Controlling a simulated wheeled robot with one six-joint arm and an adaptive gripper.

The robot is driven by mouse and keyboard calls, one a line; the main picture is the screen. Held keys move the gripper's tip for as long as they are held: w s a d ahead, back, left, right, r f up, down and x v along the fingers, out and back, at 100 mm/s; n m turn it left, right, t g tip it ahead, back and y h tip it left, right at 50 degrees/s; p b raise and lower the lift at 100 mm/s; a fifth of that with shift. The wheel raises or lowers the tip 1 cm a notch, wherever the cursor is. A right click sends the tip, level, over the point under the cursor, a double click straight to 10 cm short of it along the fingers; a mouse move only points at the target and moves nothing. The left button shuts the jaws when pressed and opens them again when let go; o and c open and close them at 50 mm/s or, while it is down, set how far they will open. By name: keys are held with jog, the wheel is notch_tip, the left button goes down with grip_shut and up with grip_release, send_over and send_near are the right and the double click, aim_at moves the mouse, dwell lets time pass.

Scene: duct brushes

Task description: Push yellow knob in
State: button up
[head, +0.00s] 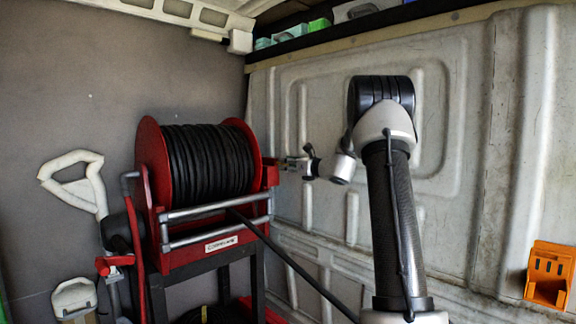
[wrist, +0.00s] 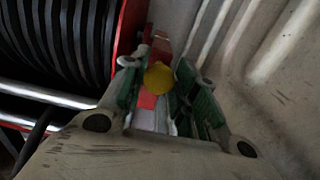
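The yellow knob (wrist: 159,78) shows in the wrist view, in front of a red part of the reel frame. It appears between the green-padded fingertips of my gripper (wrist: 158,88). The fingers stand apart, with some space visible beside the knob. I cannot tell whether either finger touches it. In the head view my gripper (head: 292,164) is at the right side of the red hose reel (head: 150,160), near its upper right frame. The knob cannot be made out there.
Black hose (head: 208,160) is wound on the reel, and one length runs down to the lower right. Metal bars cross the reel's front. A pale ribbed van wall (head: 480,170) stands close behind my arm. An orange holder (head: 549,275) is at the right.

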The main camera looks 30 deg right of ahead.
grip_shut()
jog(key=shift+x, duration=1.2)
jog(key=o, duration=0.6)
grip_release()
jog(key=shift+r, duration=0.1)
jog(key=shift+c, duration=0.2)
jog(key=o, duration=0.4)
jog(key=shift+o, duration=0.2)
jog(key=v, duration=1.2)
